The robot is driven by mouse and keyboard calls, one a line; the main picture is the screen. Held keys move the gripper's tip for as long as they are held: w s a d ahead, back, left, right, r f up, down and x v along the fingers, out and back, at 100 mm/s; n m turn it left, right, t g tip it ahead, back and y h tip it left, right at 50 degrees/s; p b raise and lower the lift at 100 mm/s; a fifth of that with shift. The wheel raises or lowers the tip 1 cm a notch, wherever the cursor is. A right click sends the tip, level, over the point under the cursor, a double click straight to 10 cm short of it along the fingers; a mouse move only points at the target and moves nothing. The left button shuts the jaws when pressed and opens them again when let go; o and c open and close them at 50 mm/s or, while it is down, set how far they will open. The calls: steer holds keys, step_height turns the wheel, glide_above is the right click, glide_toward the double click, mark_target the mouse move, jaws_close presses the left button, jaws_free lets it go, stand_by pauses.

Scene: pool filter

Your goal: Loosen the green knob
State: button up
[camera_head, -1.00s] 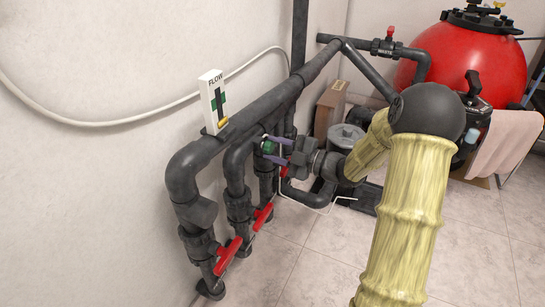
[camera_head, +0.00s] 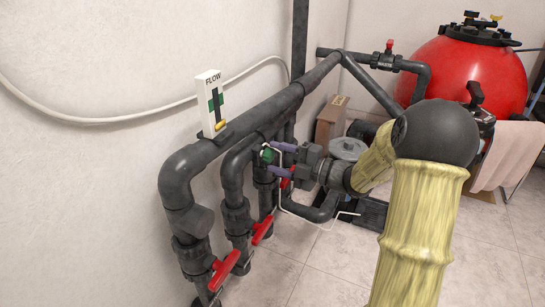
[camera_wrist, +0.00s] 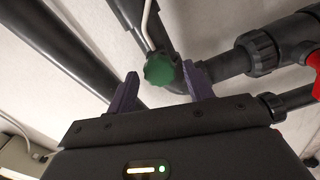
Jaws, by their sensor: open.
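The green knob (camera_head: 267,155) sits among the dark pipes below the flow gauge. In the wrist view the knob (camera_wrist: 160,69) is a ribbed green disc at the end of a thin white tube. My gripper (camera_head: 276,159) reaches it from the right in the head view. Its two purple fingers are open, and they also show in the wrist view (camera_wrist: 160,88) on either side of the knob. The knob appears between and slightly beyond the fingertips, nearer the right one. I cannot tell whether either finger touches it.
Dark pipes (camera_head: 262,117) run along the wall above the knob. Red valve handles (camera_head: 225,270) stick out on the lower pipes. A white flow gauge (camera_head: 210,103) stands on the top pipe. A pump (camera_head: 348,150) and a red filter tank (camera_head: 462,75) stand behind my arm. The front floor is clear.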

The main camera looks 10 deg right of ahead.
steer(key=v, duration=0.5)
steer(key=shift+s, duration=0.1)
steer(key=shift+d, duration=0.15)
steer(key=p+v, duration=0.7)
steer(key=v, duration=1)
steer(key=shift+r, duration=0.1)
